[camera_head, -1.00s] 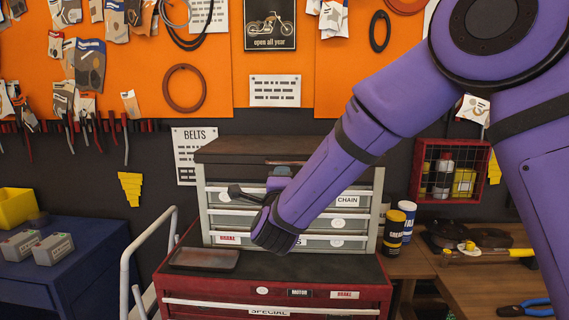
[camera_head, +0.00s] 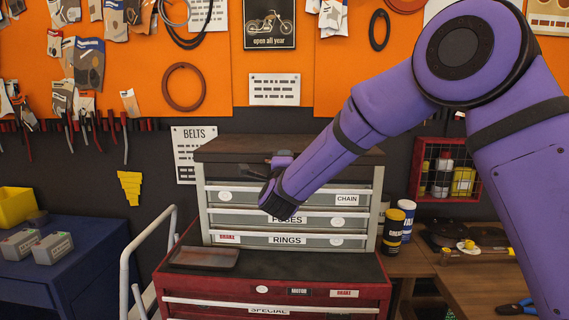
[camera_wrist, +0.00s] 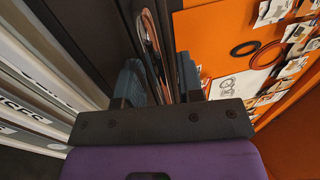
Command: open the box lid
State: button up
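The grey box (camera_head: 357,219) with labelled drawers stands on a red cabinet. Its dark brown lid (camera_head: 225,150) looks shut. My gripper (camera_head: 270,165) is at the lid's front edge, near its middle, and covers part of it. In the wrist view, the two fingers of my gripper (camera_wrist: 160,78) stand apart, with the dark lid edge (camera_wrist: 95,40) and a metallic handle-like strip (camera_wrist: 149,42) in front of and between them. I cannot tell whether the fingers touch the strip.
The red cabinet (camera_head: 372,268) has a flat dark tray (camera_head: 205,257) at its left. Cans (camera_head: 393,232) stand right of the box. An orange tool wall (camera_head: 335,75) rises behind. A white rail (camera_head: 127,265) stands at left.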

grip_shut()
jog(key=shift+r, duration=0.1)
